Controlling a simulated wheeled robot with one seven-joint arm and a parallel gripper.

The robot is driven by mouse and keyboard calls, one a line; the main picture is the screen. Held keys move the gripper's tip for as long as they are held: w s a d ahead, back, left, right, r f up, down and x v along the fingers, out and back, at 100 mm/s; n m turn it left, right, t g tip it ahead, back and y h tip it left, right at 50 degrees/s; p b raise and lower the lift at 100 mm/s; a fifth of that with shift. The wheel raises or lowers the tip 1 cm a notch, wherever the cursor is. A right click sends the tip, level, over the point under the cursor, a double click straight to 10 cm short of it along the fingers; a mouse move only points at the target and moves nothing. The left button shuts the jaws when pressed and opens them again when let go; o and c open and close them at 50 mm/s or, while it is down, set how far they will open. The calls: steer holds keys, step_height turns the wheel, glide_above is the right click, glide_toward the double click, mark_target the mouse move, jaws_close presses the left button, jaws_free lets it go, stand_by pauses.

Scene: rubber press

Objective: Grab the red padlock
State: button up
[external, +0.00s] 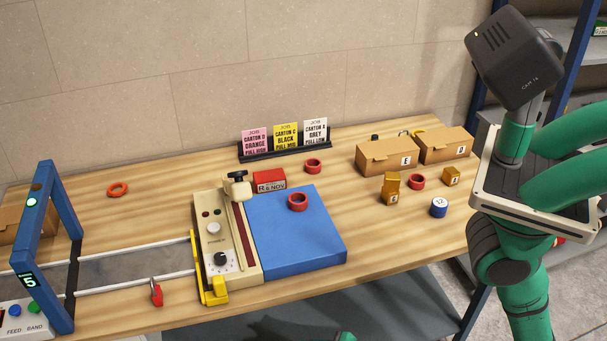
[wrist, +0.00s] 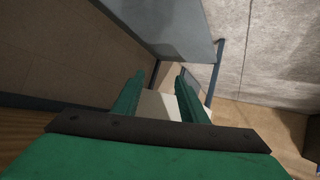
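The red padlock (external: 156,293) hangs at the front rail of the feed lane, near the front edge of the bench, left of the yellow guard of the press. Its shackle appears to be around or against the rail; I cannot tell which. My gripper (wrist: 160,78) shows in the wrist view with its two green fingers apart and nothing held between them. It points at a wall, a grey panel and the floor, away from the padlock. The padlock is not in the wrist view. In the external view my gripper cannot be made out clearly.
The cream press (external: 222,243) with a yellow guard (external: 211,290) stands right of the padlock. A blue frame (external: 50,247) stands left. A blue mat (external: 300,235) holds a red ring (external: 298,201). Cartons (external: 386,156) sit at the back right.

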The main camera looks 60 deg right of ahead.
steer(key=w+a+f+h, duration=0.1)
steer(key=w+a, duration=0.3)
steer(key=w, duration=0.5)
steer(key=m+g+h, duration=0.2)
steer(key=m+h, duration=0.8)
steer(key=m, duration=0.2)
glide_toward(155, 297)
steer(key=w+d, duration=0.1)
steer(key=d, duration=0.1)
steer(key=shift+y, duration=0.3)
steer(key=x, duration=0.4)
steer(key=shift+w+f, duration=0.25)
steer(key=shift+f, duration=0.1)
steer(key=shift+x, duration=2.8)
steer(key=shift+r, duration=0.1)
jaws_close()
